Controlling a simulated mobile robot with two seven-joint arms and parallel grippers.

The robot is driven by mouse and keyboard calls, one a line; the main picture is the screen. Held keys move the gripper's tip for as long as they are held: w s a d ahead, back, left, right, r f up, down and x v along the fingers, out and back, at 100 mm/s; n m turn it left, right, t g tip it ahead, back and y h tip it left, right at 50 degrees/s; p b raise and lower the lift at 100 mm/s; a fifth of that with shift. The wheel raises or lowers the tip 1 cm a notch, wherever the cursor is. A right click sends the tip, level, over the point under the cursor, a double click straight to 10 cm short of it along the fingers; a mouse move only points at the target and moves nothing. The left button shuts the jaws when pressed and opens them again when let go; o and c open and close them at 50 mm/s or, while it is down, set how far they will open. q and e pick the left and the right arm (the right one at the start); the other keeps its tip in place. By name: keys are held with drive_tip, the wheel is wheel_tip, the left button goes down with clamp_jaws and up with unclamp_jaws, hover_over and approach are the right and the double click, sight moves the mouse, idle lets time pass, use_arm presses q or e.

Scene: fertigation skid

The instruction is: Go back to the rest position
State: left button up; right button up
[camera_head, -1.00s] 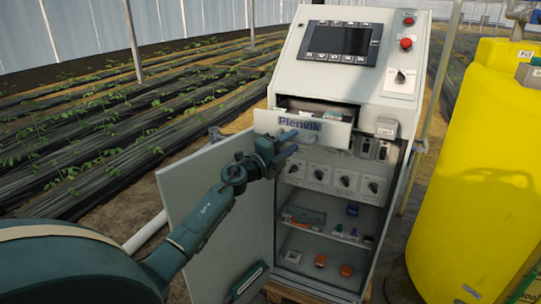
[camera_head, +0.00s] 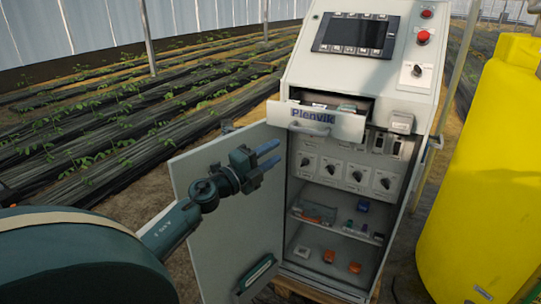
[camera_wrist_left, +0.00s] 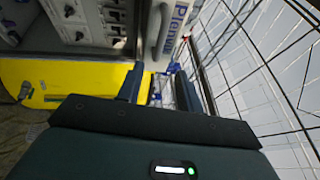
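My left gripper (camera_head: 274,154) hangs in front of the open cabinet door, left of the cabinet's inside and below the drawer. Its two blue fingers are apart with nothing between them. The wrist view also shows the left gripper's fingers (camera_wrist_left: 158,92) spread and empty. The drawer (camera_head: 345,124), labelled "Plenvik", is pulled out with items partly visible inside. Its handle (camera_head: 309,129) is clear of the fingers. In the wrist view the drawer front (camera_wrist_left: 180,20) shows beyond the fingers. My right gripper is in neither view.
The grey control cabinet (camera_head: 292,82) has its door (camera_head: 245,235) swung open to the left, close behind my gripper. Its shelves (camera_head: 340,228) hold several small parts. A yellow tank (camera_head: 485,170) stands at the right. Planted rows (camera_head: 100,130) lie to the left.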

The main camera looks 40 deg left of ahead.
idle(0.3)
use_arm(q)
drive_tip(key=s+d+f+n+g+y, duration=0.1)
drive_tip(key=s+d+f+n+g, duration=0.1)
drive_tip(key=s+d+f+n, duration=0.5)
drive_tip(key=s+d+f+n+g+y, duration=0.15)
drive_tip(key=d+f+n, duration=0.3)
drive_tip(key=f, duration=0.55)
drive_tip(key=s+d+f+n+g+h, duration=0.1)
drive_tip(key=s+d+f+n+g, duration=0.1)
drive_tip(key=s+d+f, duration=0.3)
drive_tip(key=s+d+f+n+g+h+p, duration=0.1)
drive_tip(key=s+d+f+n+g, duration=0.2)
drive_tip(key=s+d, duration=0.6)
wheel_tip(320, 180, down, 2)
drive_tip(key=d+n, duration=0.1)
drive_tip(key=d, duration=0.1)
drive_tip(key=shift+s+d+g+h, duration=0.25)
drive_tip(key=shift+d+g+h, duration=0.1)
drive_tip(key=shift+d, duration=0.05)
